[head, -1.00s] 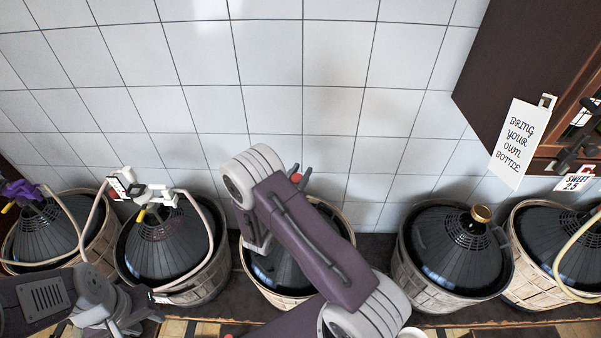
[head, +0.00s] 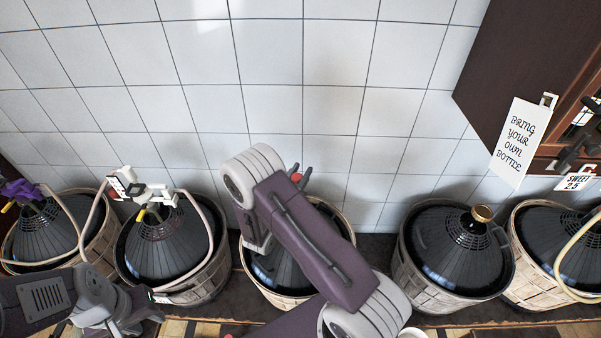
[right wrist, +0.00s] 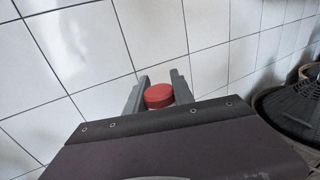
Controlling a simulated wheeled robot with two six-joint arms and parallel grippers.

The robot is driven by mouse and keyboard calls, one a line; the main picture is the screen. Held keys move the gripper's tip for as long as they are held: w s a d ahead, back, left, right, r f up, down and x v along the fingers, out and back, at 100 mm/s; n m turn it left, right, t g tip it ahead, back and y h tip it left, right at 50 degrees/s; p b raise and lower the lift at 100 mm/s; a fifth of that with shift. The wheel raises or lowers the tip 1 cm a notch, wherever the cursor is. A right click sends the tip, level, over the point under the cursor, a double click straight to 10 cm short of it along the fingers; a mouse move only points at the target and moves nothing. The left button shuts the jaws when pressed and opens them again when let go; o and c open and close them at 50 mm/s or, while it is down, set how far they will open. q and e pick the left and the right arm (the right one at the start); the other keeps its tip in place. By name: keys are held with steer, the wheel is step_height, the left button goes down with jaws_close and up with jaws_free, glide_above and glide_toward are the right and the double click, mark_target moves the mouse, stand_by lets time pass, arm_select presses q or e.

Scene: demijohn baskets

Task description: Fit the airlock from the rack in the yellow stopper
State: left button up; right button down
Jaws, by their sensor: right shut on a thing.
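My right gripper (head: 300,175) is mostly behind my own purple arm in the head view, above the middle demijohn (head: 285,272). In the right wrist view its two grey fingers (right wrist: 158,94) are shut on a round red piece (right wrist: 159,95), seen from above; I take it for the cap of the airlock. The rest of the airlock is hidden. The red piece also shows small in the head view (head: 297,177). The middle demijohn's neck is hidden behind my arm, and I see no yellow stopper there. My left gripper (head: 124,325) is low at the left; its jaw opening is unclear.
Black-covered demijohns in baskets stand along the tiled wall. The two at left (head: 165,245) carry hoses and fittings. One at right (head: 455,250) has a gold cap (head: 481,213). A dark cabinet (head: 510,60) with a hanging sign (head: 520,140) juts out at upper right.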

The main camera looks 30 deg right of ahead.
stand_by(0.6)
steer(key=shift+f+b, duration=2.3)
steer(key=shift+f, duration=0.05)
stand_by(0.5)
steer(key=c, duration=1)
jaws_free()
